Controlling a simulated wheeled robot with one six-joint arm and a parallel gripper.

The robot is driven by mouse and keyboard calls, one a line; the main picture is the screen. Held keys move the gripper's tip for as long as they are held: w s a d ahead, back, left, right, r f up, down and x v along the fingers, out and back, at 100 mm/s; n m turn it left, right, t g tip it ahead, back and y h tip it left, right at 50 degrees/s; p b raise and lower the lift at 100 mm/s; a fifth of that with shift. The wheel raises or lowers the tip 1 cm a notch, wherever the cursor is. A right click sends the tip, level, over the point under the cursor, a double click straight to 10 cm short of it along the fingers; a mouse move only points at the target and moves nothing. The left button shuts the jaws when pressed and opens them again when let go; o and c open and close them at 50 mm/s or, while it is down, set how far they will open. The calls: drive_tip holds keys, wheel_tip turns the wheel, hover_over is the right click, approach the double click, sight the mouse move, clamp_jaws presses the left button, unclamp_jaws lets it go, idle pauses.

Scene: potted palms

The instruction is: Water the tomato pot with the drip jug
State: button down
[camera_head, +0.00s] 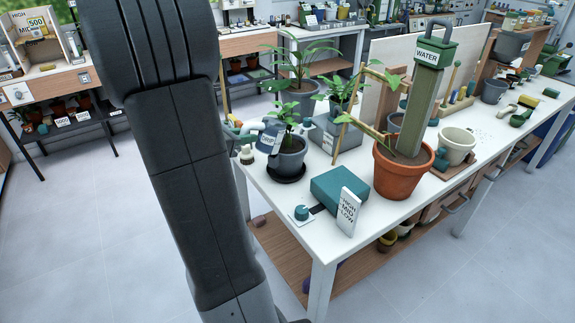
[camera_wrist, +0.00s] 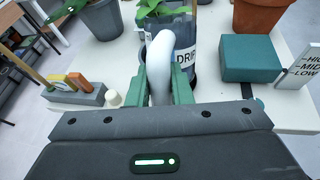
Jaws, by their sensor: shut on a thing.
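My gripper (camera_wrist: 168,88) has its green fingers shut on the white handle of the drip jug (camera_wrist: 183,38), a blue-grey vessel with a DRIP label. In the head view the jug (camera_head: 268,140) shows partly beside my arm, just left of a dark potted plant (camera_head: 291,158) on a black saucer. I cannot tell whether the jug touches the table. A terracotta pot (camera_head: 402,180) with a plant on wooden stakes stands further right; its rim also shows in the wrist view (camera_wrist: 258,15). No readable label shows which pot is the tomato.
A teal box (camera_head: 339,188) with a knob and a HIGH-MID-LOW card (camera_head: 349,211) sits at the front of the white table (camera_head: 300,211).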

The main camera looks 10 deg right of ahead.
wheel_tip(320, 180, down, 2)
drive_tip(key=h+b, duration=0.1)
drive_tip(key=b, duration=0.1)
drive_tip(key=shift+f+t+b, duration=0.2)
drive_tip(key=shift+t+b, duration=0.1)
drive_tip(key=shift+b, duration=0.05)
drive_tip(key=shift+r+p, duration=0.35)
drive_tip(key=shift+r, duration=0.1)
drive_tip(key=shift+r, duration=0.15)
drive_tip(key=shift+r+p, duration=1.7)
drive_tip(key=shift+r, duration=0.2)
drive_tip(key=shift+f, duration=0.1)
